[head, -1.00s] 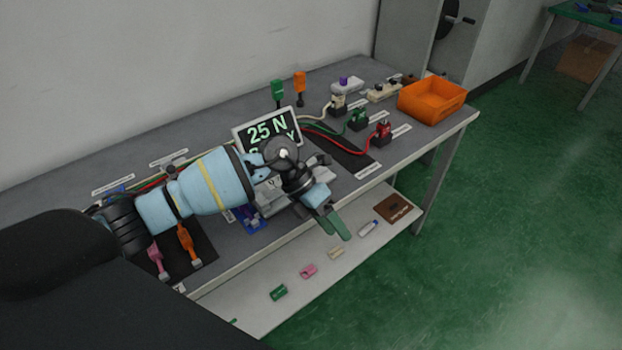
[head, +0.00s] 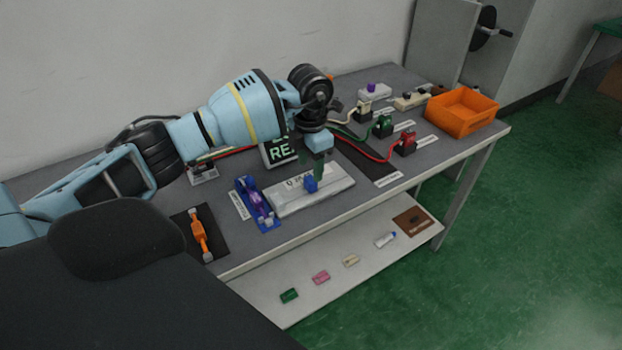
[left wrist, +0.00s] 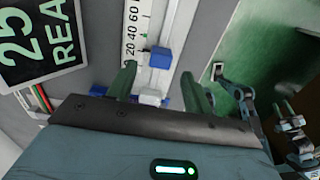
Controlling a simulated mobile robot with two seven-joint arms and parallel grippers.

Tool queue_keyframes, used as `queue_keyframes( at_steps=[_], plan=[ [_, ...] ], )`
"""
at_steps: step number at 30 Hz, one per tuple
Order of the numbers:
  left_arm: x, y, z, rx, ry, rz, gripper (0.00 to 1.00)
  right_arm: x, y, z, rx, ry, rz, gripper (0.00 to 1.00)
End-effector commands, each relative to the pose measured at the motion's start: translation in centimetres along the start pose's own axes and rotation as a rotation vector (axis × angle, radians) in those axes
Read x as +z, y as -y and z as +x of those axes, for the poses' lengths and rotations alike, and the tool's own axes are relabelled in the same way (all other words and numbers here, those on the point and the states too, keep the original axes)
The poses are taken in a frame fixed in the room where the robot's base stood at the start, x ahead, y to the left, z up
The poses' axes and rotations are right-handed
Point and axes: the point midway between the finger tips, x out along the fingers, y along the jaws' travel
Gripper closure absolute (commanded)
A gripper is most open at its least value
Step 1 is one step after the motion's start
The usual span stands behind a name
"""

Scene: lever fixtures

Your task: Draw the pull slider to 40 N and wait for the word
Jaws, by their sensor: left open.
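The pull slider is a long white plate (head: 335,190) with a printed scale and a blue knob (head: 311,184) near its middle. In the left wrist view the scale (left wrist: 133,35) shows 20, 40 and 60, and a blue block (left wrist: 160,57) sits on the rail. My left gripper (head: 318,163) is over the plate, its green fingers pointing down. In the left wrist view it is open (left wrist: 158,88), with a pale block (left wrist: 151,97) visible between the fingers; contact cannot be told. The display (left wrist: 35,45) shows 25 and part of a word. My right gripper is not in view.
A blue fixture with a purple part (head: 258,204) stands just left of the slider. An orange lever (head: 200,235) lies further left. Red, green and cream plugs with cables (head: 404,144) and an orange bin (head: 462,110) are to the right. Small items lie on the lower shelf (head: 330,295).

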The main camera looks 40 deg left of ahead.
Motion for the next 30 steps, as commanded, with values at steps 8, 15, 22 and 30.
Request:
queue_keyframes(
  at_steps=[8, 15, 22, 30],
  plan=[
    [0.0, 0.1, 4.1, -0.003, -0.002, 0.001, 0.49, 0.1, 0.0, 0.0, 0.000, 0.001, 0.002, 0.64],
    [0.0, 0.1, 5.3, -0.001, 0.000, 0.001, 0.49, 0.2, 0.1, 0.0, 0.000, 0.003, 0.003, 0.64],
    [0.0, 0.1, 5.3, -0.001, 0.001, 0.001, 0.49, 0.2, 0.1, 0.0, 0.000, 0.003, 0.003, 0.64],
    [0.0, 0.1, 5.3, -0.002, 0.001, 0.001, 0.84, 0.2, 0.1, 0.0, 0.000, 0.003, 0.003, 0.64]
  ],
)
